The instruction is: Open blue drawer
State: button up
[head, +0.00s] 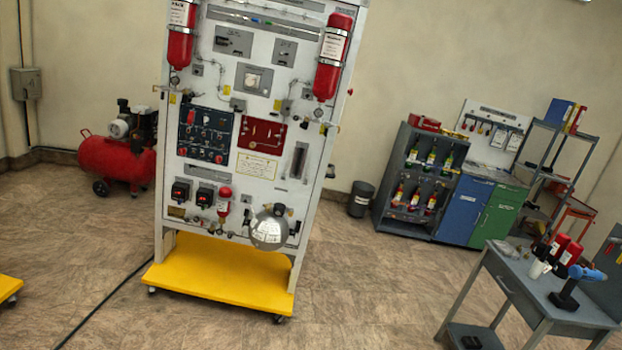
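A cabinet with a blue front panel (465,209) stands against the back wall, right of the middle in the head view. The blue panel looks shut and is far away. I cannot tell at this size whether it is a drawer or a door, and its handle is not clear. A green front panel (499,215) sits directly to its right. My gripper is not in view.
A tall white trainer panel (258,40) on a yellow wheeled base (220,275) stands left of centre. A grey workbench (525,290) with tools is at the lower right. A grey rack (390,195) adjoins the blue panel's left. Open floor (380,270) lies between trainer and workbench.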

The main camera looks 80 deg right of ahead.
aim_at(465, 181)
jog(key=z, duration=0.5)
jog(key=i, duration=0.1)
jog(key=z, duration=3)
jog(key=k, duration=0.9)
jog(key=z, duration=0.2)
jog(key=i, duration=0.9)
jog(key=u, duration=0.15)
